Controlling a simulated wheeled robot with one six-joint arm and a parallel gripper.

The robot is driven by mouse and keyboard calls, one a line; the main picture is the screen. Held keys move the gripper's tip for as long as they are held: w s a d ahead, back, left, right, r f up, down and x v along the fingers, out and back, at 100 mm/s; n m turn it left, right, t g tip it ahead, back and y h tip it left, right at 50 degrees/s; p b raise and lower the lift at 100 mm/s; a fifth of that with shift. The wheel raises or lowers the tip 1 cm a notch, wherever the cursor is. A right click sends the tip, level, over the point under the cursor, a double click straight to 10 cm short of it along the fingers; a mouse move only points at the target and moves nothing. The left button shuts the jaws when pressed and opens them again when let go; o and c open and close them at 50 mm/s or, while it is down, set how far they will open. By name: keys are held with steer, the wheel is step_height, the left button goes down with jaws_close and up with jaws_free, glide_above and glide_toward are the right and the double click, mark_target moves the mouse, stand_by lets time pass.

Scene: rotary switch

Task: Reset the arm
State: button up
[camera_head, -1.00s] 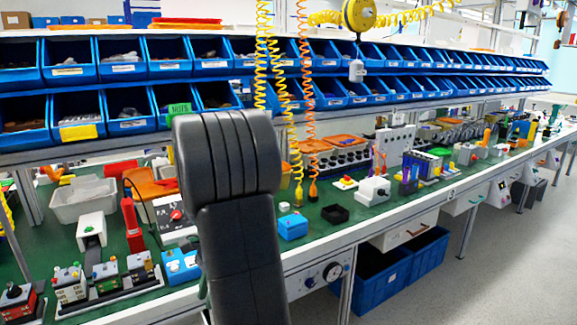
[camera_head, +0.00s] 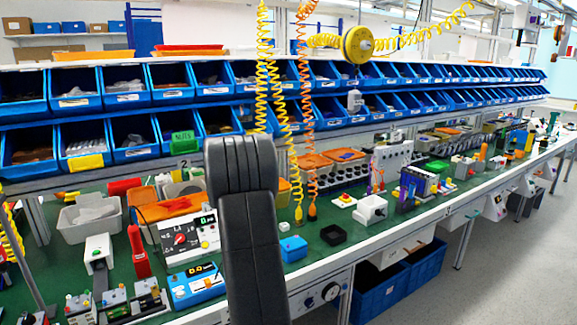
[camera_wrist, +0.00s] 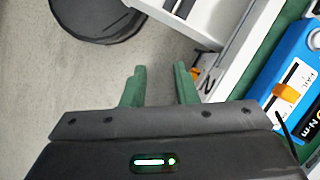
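My gripper (camera_wrist: 159,76) shows in the wrist view with its two green fingers apart and nothing between them. Grey floor shows behind them, beside the bench edge. In the head view my black arm stands in front of the bench and hides the gripper. A white panel box with a red rotary knob (camera_head: 180,239) stands on the bench just left of my arm. In front of it is a blue tester box (camera_head: 196,286), partly covered by my arm. The blue box also shows at the right of the wrist view (camera_wrist: 291,66), with an orange lever on top.
The green bench (camera_head: 325,255) carries a small blue box (camera_head: 293,248), a black tray (camera_head: 333,234) and a red bottle (camera_head: 138,252). Blue bins (camera_head: 130,137) line the back. Coiled hoses (camera_head: 309,130) hang over the bench.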

steer(key=w+d+n+h+p, duration=0.1)
steer(key=w+d+n+p, duration=0.2)
steer(key=d+p, duration=0.7)
steer(key=shift+w+d+r+n+h, duration=0.15)
steer(key=shift+d+r+n+h, duration=0.25)
steer(key=shift+n, duration=0.5)
steer(key=shift+a+r, duration=0.1)
steer(key=shift+a, duration=0.05)
